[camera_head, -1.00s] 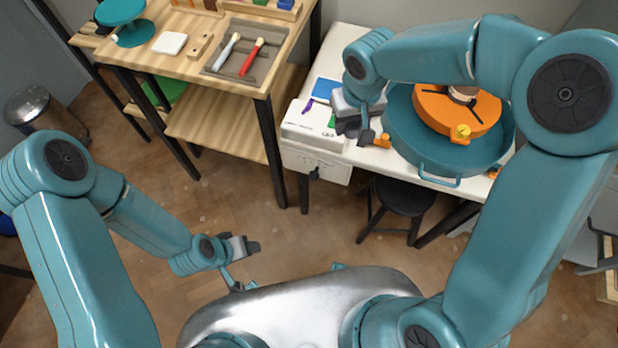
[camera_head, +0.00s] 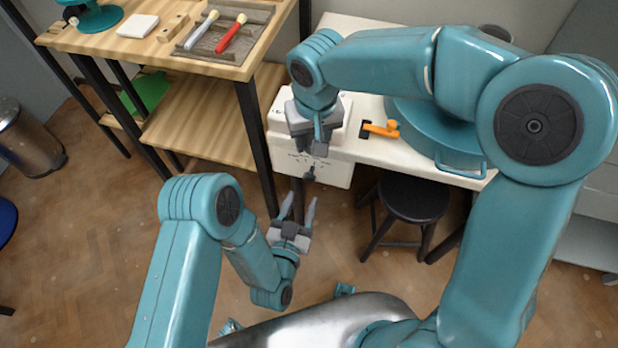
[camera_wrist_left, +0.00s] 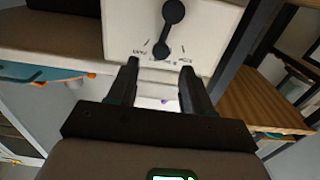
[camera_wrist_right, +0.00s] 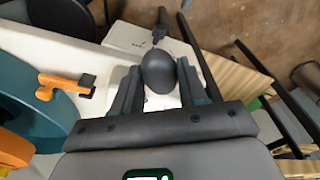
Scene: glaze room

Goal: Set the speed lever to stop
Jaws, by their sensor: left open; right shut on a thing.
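The speed lever (camera_head: 309,173) is a small black lever on the front of the white control box (camera_head: 338,173). The left wrist view shows it close (camera_wrist_left: 170,28), with a round hub beside printed marks and its bigger knob farther up the picture. It also shows in the right wrist view (camera_wrist_right: 160,26). My left gripper (camera_head: 297,200) is open and empty, below the box, fingers toward its front. My right gripper (camera_head: 313,145) is above the lever by the box's front edge, shut on a dark round thing (camera_wrist_right: 158,70). I cannot tell whether this belongs to the lever.
The teal basin (camera_head: 435,145) stands on the white table, with an orange piece (camera_head: 381,129) beside it. A black stool (camera_head: 414,200) stands under the table. A wooden shelf table (camera_head: 150,60) with tools is at the left.

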